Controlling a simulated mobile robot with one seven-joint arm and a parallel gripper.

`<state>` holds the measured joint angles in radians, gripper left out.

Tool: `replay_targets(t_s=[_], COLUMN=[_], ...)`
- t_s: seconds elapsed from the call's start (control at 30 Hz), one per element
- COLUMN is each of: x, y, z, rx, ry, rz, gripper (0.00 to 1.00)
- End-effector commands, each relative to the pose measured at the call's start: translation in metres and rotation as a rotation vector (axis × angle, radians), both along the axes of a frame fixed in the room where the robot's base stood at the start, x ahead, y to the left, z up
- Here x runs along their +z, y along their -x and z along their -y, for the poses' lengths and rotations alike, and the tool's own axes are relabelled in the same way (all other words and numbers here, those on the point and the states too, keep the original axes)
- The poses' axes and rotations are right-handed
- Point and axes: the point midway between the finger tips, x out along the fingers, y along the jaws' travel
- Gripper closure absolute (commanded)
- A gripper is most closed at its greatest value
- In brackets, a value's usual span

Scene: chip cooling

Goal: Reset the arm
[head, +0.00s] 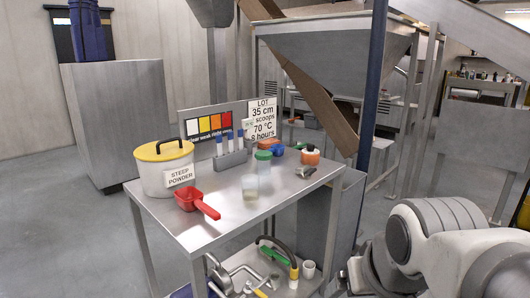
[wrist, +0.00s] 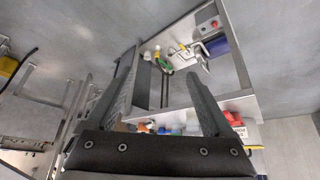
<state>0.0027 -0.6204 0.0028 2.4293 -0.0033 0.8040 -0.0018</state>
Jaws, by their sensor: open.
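My gripper (wrist: 160,68) is open in the wrist view, its two dark fingers spread wide with nothing between them. Behind and below them lies the steel cart (wrist: 176,119), with its lower shelf seen through the frame. In the head view my arm's white links show at the lower right, but the gripper itself is out of that view. The arm is beside the cart's right side there, apart from the things on its top.
A blue post (head: 372,120) and a steel hopper (head: 335,60) stand behind. Floor at left is clear.

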Motion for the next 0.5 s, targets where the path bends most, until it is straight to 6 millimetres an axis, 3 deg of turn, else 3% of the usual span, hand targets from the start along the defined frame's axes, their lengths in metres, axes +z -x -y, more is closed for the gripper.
replay_targets(t_s=[0.17,0.2,0.5], x=[-0.011,0.01,0.079], y=[0.049,0.046,0.044], z=[-0.001,-0.001,0.0], rx=[-0.002,-0.003,-0.003], ry=[-0.007,-0.006,-0.006], rz=[-0.036,-0.038,-0.038], gripper=[0.14,0.14,0.14])
